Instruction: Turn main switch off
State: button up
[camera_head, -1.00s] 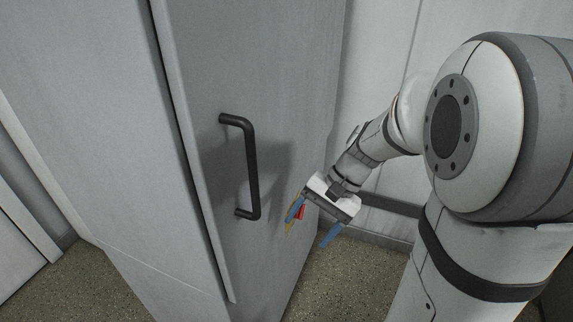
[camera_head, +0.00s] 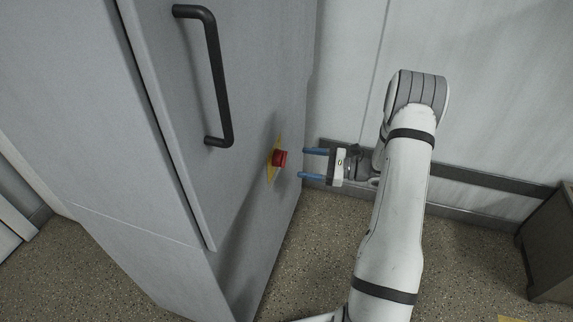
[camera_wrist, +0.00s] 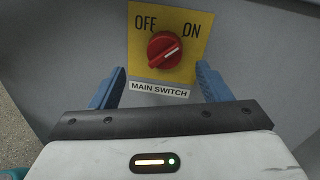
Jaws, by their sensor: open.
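The main switch is a red rotary knob (camera_head: 280,158) on a yellow plate (camera_head: 272,165), on the side of the grey cabinet (camera_head: 240,215). In the wrist view the knob (camera_wrist: 164,50) sits between the words OFF at left and ON at right. Its white mark points up and right, toward ON. A label below the plate reads MAIN SWITCH (camera_wrist: 158,90). My gripper (camera_head: 313,163) is open, its two blue fingers pointing at the knob from the right. The fingers are apart from the knob; in the wrist view (camera_wrist: 157,90) they lie to either side and below it.
A black handle (camera_head: 222,85) sticks out from the cabinet's front door. A wall with a dark rail (camera_head: 470,180) stands behind my arm. A dark box (camera_head: 550,245) is at the right. The speckled floor (camera_head: 300,270) is clear below.

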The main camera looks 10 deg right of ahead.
aim_at(280, 159)
jog(key=x, duration=0.7)
jog(key=shift+w+f, duration=0.35)
jog(key=shift+w, duration=0.05)
jog(key=c, duration=1)
